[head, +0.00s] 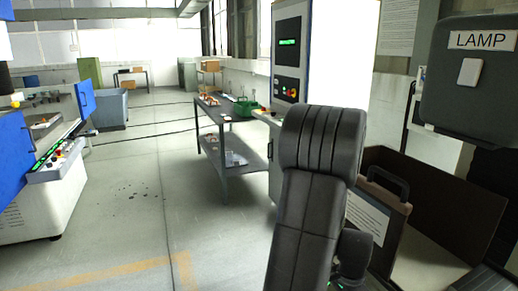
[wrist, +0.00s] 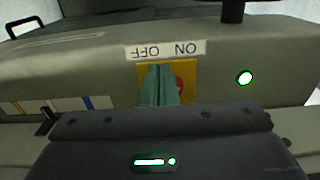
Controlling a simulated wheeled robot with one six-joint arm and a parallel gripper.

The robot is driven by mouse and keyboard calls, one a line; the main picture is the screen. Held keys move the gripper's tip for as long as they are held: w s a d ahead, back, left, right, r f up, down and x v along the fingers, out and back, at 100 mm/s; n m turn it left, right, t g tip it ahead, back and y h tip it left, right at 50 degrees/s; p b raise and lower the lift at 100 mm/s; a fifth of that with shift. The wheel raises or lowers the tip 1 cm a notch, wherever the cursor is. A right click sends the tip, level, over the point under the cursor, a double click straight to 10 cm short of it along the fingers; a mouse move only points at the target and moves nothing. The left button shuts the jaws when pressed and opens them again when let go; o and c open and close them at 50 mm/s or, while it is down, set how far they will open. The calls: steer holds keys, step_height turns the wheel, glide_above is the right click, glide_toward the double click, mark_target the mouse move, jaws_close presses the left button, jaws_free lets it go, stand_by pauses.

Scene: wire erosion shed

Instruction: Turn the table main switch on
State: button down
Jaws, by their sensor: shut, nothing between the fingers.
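In the wrist view, a yellow plate (wrist: 188,70) with a red switch knob (wrist: 180,84) sits on a grey-green housing. A white label (wrist: 166,50) above it reads OFF and ON upside down, with OFF at the picture's left and ON at the right. My gripper (wrist: 160,72) is shut, its greenish fingers in front of the plate and just left of the visible red part. The fingers hide much of the knob, so its angle and any contact cannot be told. The head view shows my arm, but not the fingertips.
A bright green-rimmed lamp (wrist: 244,78) is right of the switch. In the head view, a grey LAMP box (head: 470,95) and an open brown box (head: 440,200) stand at right. A control cabinet (head: 288,55) and workbench (head: 225,110) stand beyond my arm. Floor at left centre is clear.

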steer(key=shift+w+d, duration=0.3)
steer(key=shift+d, duration=0.2)
stand_by(0.6)
stand_by(0.3)
steer(key=shift+s+a, duration=0.2)
steer(key=shift+a, duration=0.15)
step_height(320, 180, up, 6)
steer(key=p, duration=0.4)
